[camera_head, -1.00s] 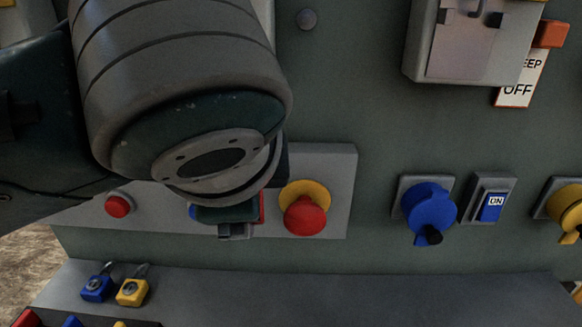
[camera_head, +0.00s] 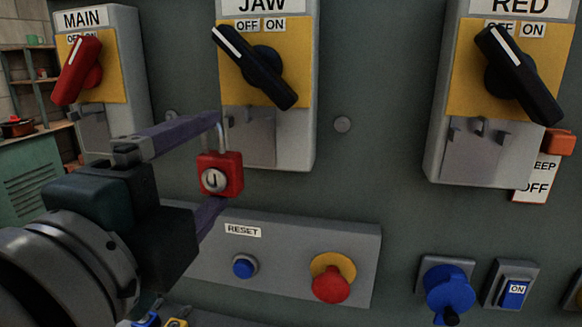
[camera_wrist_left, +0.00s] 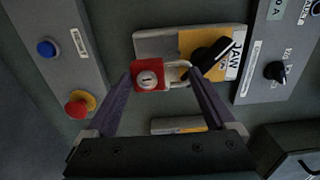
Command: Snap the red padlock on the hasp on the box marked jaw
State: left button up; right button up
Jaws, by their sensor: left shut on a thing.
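My left gripper (camera_head: 212,168) is shut on the red padlock (camera_head: 228,184), one finger above and one below. The padlock is upright with its keyhole face showing and its shackle up. It also shows in the left wrist view (camera_wrist_left: 148,76) between the fingertips. The box marked JAW (camera_head: 305,120) has a black handle (camera_head: 262,75) with its white line toward OFF. The hasp (camera_head: 258,135) is a grey plate with small tabs low on this box. The shackle is at the hasp's left edge; I cannot tell whether it passes through. My right gripper is out of view.
The MAIN box (camera_head: 130,80) with a red handle stands left, the RED box (camera_head: 440,140) right. Below are a blue reset button (camera_head: 245,266), a red stop button (camera_head: 330,285) and a blue rotary switch (camera_head: 449,290). The wall between the JAW and RED boxes is mostly clear.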

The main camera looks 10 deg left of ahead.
pick_arm(q)
jog(key=shift+w+d, duration=0.1)
jog(key=shift+w, duration=2.7)
jog(key=shift+w, duration=0.3)
jog(key=shift+w, duration=0.25)
jog(key=shift+w, duration=0.7)
jog(key=o, duration=1.3)
jog(key=shift+c, duration=0.2)
